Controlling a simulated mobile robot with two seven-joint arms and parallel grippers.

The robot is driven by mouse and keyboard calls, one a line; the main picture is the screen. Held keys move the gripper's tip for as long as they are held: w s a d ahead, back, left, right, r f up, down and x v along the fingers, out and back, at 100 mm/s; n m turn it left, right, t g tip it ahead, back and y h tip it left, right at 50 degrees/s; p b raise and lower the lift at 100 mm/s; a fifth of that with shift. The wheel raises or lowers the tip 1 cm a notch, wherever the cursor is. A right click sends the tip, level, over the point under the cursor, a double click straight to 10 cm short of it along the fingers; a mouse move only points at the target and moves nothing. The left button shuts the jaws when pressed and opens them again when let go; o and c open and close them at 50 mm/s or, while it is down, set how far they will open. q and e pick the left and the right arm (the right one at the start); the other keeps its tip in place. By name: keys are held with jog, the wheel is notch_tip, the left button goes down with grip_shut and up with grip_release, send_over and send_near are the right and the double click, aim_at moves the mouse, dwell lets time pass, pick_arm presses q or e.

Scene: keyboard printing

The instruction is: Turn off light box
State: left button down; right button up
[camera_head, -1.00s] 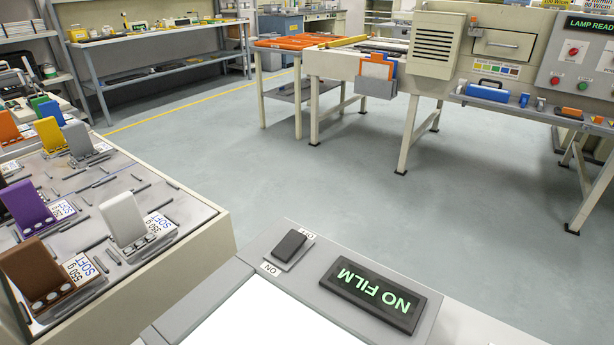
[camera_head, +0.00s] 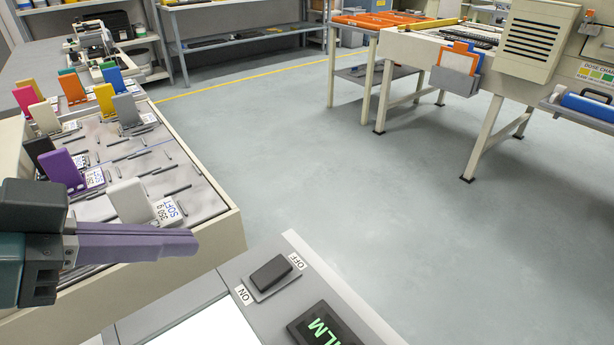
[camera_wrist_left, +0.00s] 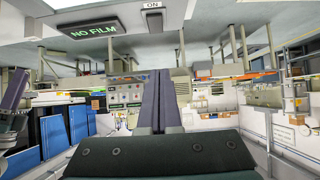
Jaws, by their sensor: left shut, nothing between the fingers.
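The light box (camera_head: 330,280) is at the bottom of the head view, with its white panel (camera_head: 205,328) lit. A black rocker switch (camera_head: 270,273) sits on its grey rim between an ON label (camera_head: 244,293) and an OFF label (camera_head: 295,262). A dark NO FILM sign (camera_head: 325,330) with green letters is beside it, cut off by the frame. My left gripper (camera_head: 190,243) is shut and empty, left of the switch and apart from it. In the left wrist view its closed purple fingers (camera_wrist_left: 161,105) point ahead, with the sign (camera_wrist_left: 92,31) and ON label (camera_wrist_left: 153,4) above.
A tray (camera_head: 215,238) holding several coloured upright blocks stands at left, just behind my left gripper. A cream machine table (camera_head: 400,45) with an orange folder holder is at the back right. The grey floor (camera_head: 350,170) between them is clear.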

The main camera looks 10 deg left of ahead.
pick_arm(q)
jog(key=b, duration=0.2)
send_over(263, 274)
jog(key=s, duration=0.1)
jog(key=f, duration=0.5)
jog(key=shift+a+f, duration=0.15)
jog(key=shift+a, duration=0.25)
jog(key=f, duration=0.2)
jog(key=f+b, duration=0.1)
jog(key=shift+w+d+f, duration=0.25)
jog(key=shift+w+d, duration=0.05)
jog(key=shift+w, duration=0.1)
jog(key=shift+w+f, duration=0.1)
jog(key=shift+f, duration=0.35)
